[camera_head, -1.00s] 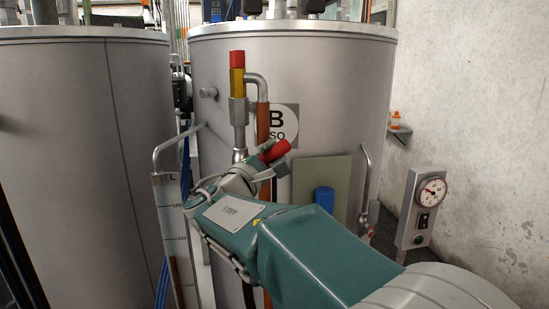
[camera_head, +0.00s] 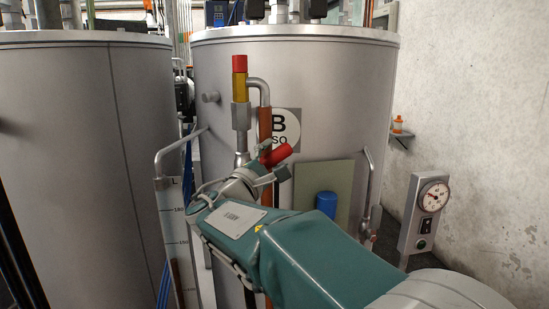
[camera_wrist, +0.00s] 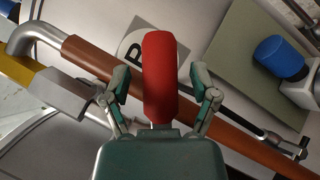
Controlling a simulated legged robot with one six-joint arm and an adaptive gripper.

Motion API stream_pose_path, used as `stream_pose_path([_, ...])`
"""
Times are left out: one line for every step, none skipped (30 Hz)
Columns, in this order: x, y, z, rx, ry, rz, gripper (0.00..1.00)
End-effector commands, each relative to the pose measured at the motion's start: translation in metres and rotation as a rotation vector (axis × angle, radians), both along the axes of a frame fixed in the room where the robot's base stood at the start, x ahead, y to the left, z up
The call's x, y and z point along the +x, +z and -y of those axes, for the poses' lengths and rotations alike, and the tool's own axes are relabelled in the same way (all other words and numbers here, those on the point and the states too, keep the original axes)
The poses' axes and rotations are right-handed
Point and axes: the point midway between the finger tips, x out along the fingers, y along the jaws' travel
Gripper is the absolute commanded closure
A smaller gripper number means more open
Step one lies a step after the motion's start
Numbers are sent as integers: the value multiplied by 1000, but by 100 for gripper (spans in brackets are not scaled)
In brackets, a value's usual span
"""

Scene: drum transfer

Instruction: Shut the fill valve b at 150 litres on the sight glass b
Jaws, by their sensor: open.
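The red lever handle (camera_head: 276,156), which looks like the fill valve b handle, shows beyond my wrist in the head view. In the wrist view the red handle (camera_wrist: 160,55) stands between the two fingers of my gripper (camera_wrist: 160,76). The fingers are open, with a gap visible on each side of the handle. The valve's body is hidden behind my gripper.
Tank B (camera_head: 330,75) stands behind, with a copper pipe (camera_head: 265,125) and a red-topped yellow fitting (camera_head: 239,88) close to my gripper. A blue knob (camera_head: 326,204) sits before a greenish panel (camera_head: 340,180). A gauge box (camera_head: 427,215) stands at right.

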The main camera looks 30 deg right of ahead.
Motion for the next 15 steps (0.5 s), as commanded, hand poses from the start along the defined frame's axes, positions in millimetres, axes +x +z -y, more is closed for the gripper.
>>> stream_pose_path([-1,-1,-3,0,2,-1,24])
stream_pose_path([-2,-2,-6,0,3,-1,24])
stream_pose_path([-5,-4,-11,1,5,-2,24])
stream_pose_path([-7,-5,-15,1,4,-1,24])
stream_pose_path([-10,-6,-20,1,5,-1,24])
stream_pose_path([-14,-8,-27,1,5,-1,24])
stream_pose_path([-16,-10,-32,0,7,-1,24])
stream_pose_path([-20,-11,-38,0,7,-1,24])
stream_pose_path([-24,-14,-45,0,7,-2,24])
stream_pose_path([-27,-16,-50,0,6,-2,24])
stream_pose_path([-29,-18,-56,0,8,-1,24])
stream_pose_path([-34,-20,-63,0,6,-2,24])
stream_pose_path([-36,-22,-68,-1,8,-2,24])
stream_pose_path([-39,-23,-72,-1,6,-1,24])
stream_pose_path([-43,-25,-78,0,7,-1,24])
